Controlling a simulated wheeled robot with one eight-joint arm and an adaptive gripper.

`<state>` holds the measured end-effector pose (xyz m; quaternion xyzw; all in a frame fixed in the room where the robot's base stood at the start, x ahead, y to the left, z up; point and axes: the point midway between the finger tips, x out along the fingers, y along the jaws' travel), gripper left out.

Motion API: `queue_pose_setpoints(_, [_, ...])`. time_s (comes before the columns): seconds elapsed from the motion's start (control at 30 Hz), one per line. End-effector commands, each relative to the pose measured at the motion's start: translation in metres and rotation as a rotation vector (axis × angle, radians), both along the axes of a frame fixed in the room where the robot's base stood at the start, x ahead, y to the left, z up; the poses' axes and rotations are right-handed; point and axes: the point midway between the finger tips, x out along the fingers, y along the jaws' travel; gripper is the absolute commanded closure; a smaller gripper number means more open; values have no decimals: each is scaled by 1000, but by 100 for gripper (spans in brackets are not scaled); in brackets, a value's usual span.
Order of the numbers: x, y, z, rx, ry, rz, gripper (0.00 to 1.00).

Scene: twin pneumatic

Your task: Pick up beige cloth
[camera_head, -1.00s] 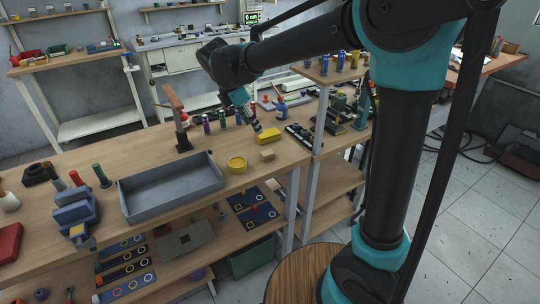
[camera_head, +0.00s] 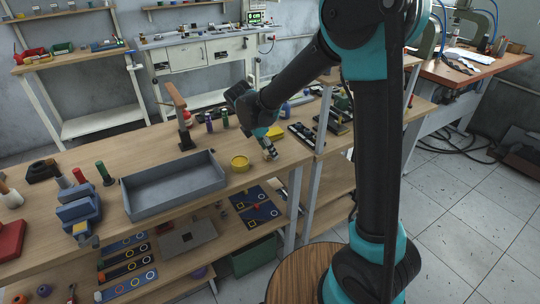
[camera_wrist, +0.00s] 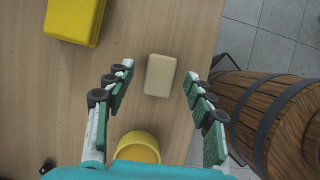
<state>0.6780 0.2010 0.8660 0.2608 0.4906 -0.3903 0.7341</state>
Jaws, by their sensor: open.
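The beige cloth (camera_wrist: 160,75) is a small folded block lying on the wooden bench top. In the wrist view it lies just ahead of my gripper (camera_wrist: 158,88), between the lines of the two open fingers and touching neither. In the head view my gripper (camera_head: 270,152) points down over the front edge of the bench and hides the cloth.
A yellow round container (camera_head: 240,163) stands left of my gripper; it also shows in the wrist view (camera_wrist: 138,147). A yellow block (camera_wrist: 75,18) lies behind. A grey tray (camera_head: 172,186) is further left. A wooden barrel (camera_wrist: 275,115) stands beyond the bench edge.

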Motion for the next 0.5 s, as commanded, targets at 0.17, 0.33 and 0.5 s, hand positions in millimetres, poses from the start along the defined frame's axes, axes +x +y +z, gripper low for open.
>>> queue_pose_setpoints(0.17, [1,-2,-6,0,0,0,46])
queue_pose_setpoints(0.33, [1,-2,-5,0,0,0,49])
queue_pose_setpoints(0.5, [1,-2,-5,0,0,0,70])
